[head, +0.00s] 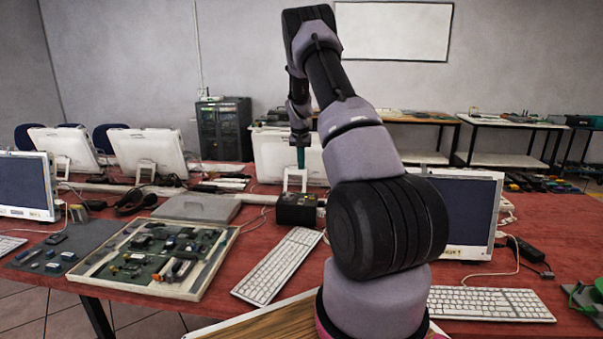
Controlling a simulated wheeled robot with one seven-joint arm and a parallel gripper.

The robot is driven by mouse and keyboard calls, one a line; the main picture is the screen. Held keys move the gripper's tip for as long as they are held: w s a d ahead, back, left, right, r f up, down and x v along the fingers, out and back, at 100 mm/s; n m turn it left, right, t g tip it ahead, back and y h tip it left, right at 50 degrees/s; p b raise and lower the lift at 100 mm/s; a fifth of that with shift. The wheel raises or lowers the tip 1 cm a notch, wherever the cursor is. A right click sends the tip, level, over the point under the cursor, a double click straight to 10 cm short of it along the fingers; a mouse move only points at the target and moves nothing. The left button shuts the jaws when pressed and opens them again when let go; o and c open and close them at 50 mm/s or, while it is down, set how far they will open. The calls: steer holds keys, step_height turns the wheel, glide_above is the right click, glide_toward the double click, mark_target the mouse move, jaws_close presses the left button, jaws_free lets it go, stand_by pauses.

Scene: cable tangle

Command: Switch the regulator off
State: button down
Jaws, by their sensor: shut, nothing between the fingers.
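A small black box (297,209), which looks like the regulator, stands on the red table near the middle, just left of my arm. Its switch and its on or off state are too small to make out. My gripper (300,158) points down from the raised arm, its tip above the box in the picture. The fingers look shut and empty. A gap shows between the fingertips and the box top, but the exact distance is hard to judge.
A framed circuit board (160,255) lies left and a grey closed laptop-like case (197,207) behind it. A white keyboard (278,266) lies in front of the box. A monitor (467,212) stands right, a white-backed one (275,160) behind. Thin cables cross the table.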

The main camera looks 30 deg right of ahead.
steer(key=shift+r, duration=0.2)
glide_above(301, 200)
steer(key=w, duration=0.2)
steer(key=s+a+x, duration=0.1)
steer(key=x, duration=0.4)
steer(key=shift+s+d+g, duration=0.25)
steer(key=shift+d+g, duration=0.05)
steer(key=shift+d, duration=0.3)
steer(key=f, duration=0.3)
steer(key=w+f, duration=0.1)
steer(key=f, duration=0.2)
steer(key=d+f, duration=0.1)
steer(key=f, duration=0.3)
steer(key=shift+w, duration=0.25)
steer(key=shift+s+r, duration=0.1)
